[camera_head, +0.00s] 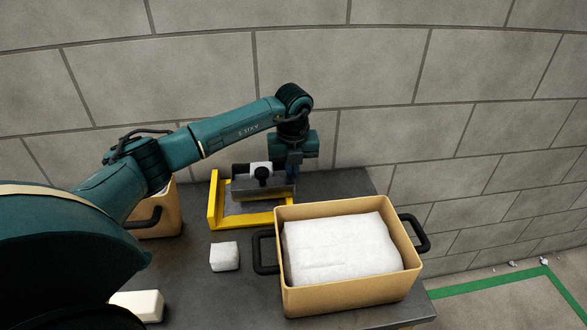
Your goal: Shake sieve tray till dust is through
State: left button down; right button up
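A small grey tray (263,196), seemingly the sieve tray, sits in or over a yellow frame (214,207) on the dark table. A white piece with a black knob shows at the tray's back. My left gripper (293,180) points down at the tray's right end. Its fingers are small and dark here, so I cannot tell whether they grip the tray or only stand beside it. No dust can be made out, and the tray's mesh is hidden. My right gripper is not in view.
A tan bin (345,299) with black handles, holding a large white block (340,247), stands front right. A small white block (224,257) lies left of it. Another tan bin (160,222) is partly behind my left arm. A pale block (139,305) lies front left. A brick wall rises behind.

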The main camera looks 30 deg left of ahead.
aim_at(262, 168)
pick_arm(q)
jog(key=s+a, duration=0.2)
jog(key=s+a+p, duration=0.1)
jog(key=s+a, duration=0.1)
jog(key=a, duration=0.1)
jog(key=shift+s+a, duration=0.3)
jog(key=shift+a, duration=0.05)
jog(key=c, duration=1.6)
grip_release()
jog(key=shift+d, duration=0.1)
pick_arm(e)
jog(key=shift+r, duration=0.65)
pick_arm(q)
jog(key=shift+r, duration=0.65)
jog(key=shift+s+d+r+b, duration=0.1)
jog(key=shift+s+d+r, duration=0.1)
jog(key=shift+r, duration=1.75)
jog(key=shift+s+d+r+b, duration=0.15)
jog(key=shift+s+r, duration=0.1)
jog(key=shift+r, duration=1.75)
jog(key=shift+s+d+r+b, duration=0.1)
jog(key=shift+s+d+r, duration=0.1)
jog(key=shift+r, duration=1.75)
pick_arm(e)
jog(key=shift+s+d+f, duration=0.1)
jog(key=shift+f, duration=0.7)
